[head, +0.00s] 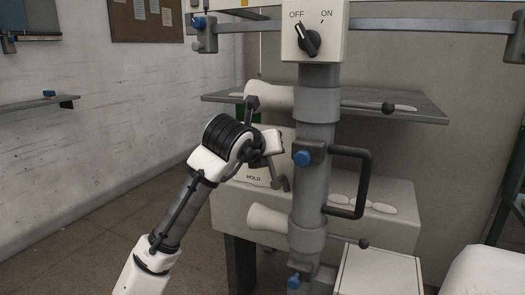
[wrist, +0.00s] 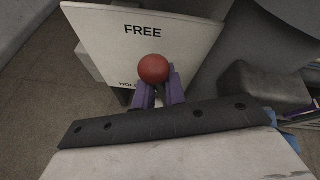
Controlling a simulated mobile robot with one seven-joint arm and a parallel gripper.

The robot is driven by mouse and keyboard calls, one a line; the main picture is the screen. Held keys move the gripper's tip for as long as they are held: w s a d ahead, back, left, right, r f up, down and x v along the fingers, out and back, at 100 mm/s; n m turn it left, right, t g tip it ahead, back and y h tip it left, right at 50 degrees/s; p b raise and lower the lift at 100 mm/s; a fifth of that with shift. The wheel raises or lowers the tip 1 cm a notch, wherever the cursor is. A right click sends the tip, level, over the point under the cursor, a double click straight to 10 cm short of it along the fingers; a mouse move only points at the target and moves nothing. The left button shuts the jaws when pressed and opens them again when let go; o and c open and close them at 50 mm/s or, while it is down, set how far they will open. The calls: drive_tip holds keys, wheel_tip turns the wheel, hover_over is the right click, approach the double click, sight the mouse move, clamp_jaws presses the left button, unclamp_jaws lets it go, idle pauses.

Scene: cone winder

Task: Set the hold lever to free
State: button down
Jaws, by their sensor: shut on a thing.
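The hold lever's red ball knob (wrist: 153,68) shows in the wrist view between the purple fingers of my gripper (wrist: 158,88), which is shut on it. Behind it is a pale label plate (wrist: 190,35) with FREE printed near the top. The word HOLD is partly hidden beside the fingers. The knob appears between the two words; the lever's shaft is hidden. In the head view my gripper (head: 268,144) is at the pale panel (head: 253,177) marked HOLD, left of the grey column, and the knob is hidden there.
A grey column (head: 316,75) with blue knobs and a dark loop handle (head: 368,182) stands just right of my gripper. An OFF/ON switch (head: 308,40) is above. A shelf (head: 425,107) is behind the column. Floor at the left is clear.

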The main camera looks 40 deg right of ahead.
drive_tip(key=shift+s+r, duration=0.1)
drive_tip(key=shift+r, duration=0.05)
idle(0.3)
drive_tip(key=c, duration=1.5)
unclamp_jaws()
drive_tip(key=shift+o, duration=0.2)
drive_tip(key=b+v, duration=0.2)
drive_tip(key=v, duration=1.1)
drive_tip(key=shift+s+a, duration=0.3)
drive_tip(key=shift+s, duration=0.05)
